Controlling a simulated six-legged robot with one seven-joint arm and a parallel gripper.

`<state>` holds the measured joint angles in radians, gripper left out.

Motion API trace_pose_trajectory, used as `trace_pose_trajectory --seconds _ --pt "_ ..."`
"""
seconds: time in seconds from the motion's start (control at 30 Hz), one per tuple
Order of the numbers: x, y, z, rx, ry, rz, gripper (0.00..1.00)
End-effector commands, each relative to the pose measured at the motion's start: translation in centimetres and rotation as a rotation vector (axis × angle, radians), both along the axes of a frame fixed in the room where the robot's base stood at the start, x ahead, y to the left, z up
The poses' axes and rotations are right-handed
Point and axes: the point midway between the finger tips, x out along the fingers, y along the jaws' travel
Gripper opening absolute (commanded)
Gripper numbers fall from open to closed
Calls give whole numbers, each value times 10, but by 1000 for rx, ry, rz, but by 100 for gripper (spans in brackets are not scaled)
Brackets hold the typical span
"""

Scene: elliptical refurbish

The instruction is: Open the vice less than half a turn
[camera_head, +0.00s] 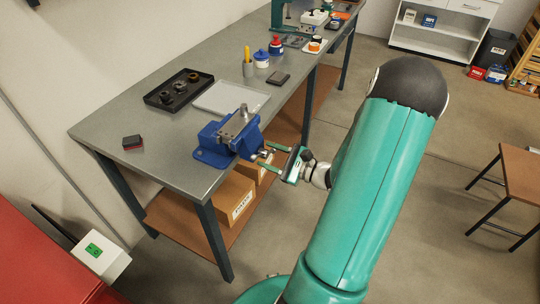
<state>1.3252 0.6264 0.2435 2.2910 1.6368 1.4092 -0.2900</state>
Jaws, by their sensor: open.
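A blue vice (230,138) is mounted at the front edge of the grey workbench (190,160). A grey metal piece stands up at the top of its jaws. The vice's screw end and handle (264,155) stick out past the bench edge towards my gripper. My gripper (272,157) is open, with its two green fingers pointing left at the handle. One finger shows above the handle and one below it in the picture. I cannot tell whether the fingers touch the handle. How far the vice jaws are apart is too small to tell.
Cardboard boxes (232,197) sit on the lower shelf. A wooden stool (520,175) stands at the right.

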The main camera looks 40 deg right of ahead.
Motion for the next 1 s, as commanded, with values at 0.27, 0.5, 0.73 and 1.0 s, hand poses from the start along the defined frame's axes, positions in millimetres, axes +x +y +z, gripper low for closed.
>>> trace_pose_trajectory --seconds 0.27,0.5,0.73,1.0 --pt "4 1 0 0 0 -1 48" --pt "3 1 0 0 0 -1 9" --pt "3 1 0 2 1 0 0" --pt "3 1 0 52 18 0 0"
